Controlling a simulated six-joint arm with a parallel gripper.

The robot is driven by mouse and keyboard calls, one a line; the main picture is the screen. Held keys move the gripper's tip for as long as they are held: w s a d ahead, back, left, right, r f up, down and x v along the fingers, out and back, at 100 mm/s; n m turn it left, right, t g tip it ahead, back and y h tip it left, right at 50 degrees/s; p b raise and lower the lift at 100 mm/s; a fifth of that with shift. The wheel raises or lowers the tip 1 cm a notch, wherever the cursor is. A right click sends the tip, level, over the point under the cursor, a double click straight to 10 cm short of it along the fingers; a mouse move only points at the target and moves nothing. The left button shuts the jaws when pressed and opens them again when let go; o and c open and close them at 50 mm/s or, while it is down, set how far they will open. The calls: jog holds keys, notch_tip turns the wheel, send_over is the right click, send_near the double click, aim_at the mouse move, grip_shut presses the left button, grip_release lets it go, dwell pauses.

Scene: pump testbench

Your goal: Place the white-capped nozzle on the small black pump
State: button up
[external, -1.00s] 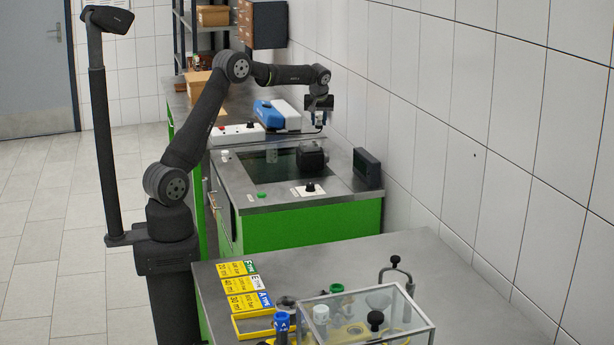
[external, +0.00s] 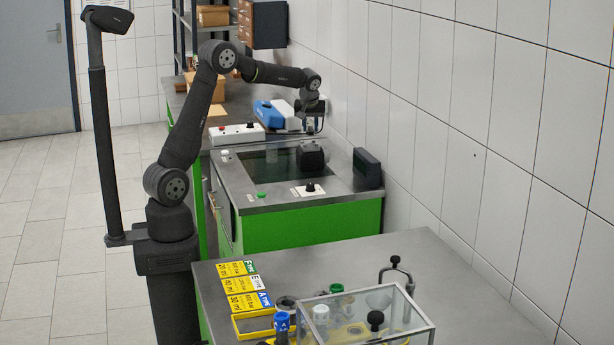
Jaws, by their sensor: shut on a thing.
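My gripper (external: 312,128) is at the back of the green testbench, beside the right end of the blue-and-white device and above and behind the small black pump (external: 311,155). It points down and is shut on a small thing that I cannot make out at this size. A white-capped piece (external: 320,313) stands in the clear case on the front table.
The blue-and-white device (external: 278,114) and a white switch box (external: 237,134) stand behind the bench. A dark box (external: 367,168) stands by the right wall. A clear case (external: 400,300), blue-capped (external: 282,320) and green-capped (external: 337,288) pieces are on the front table.

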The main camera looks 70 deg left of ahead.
jog(key=a+f, duration=0.2)
jog(key=a, duration=0.1)
jog(key=shift+a, duration=0.15)
jog(key=shift+f, duration=2)
jog(key=o, duration=1)
jog(key=shift+f, duration=0.15)
jog(key=v, duration=1.2)
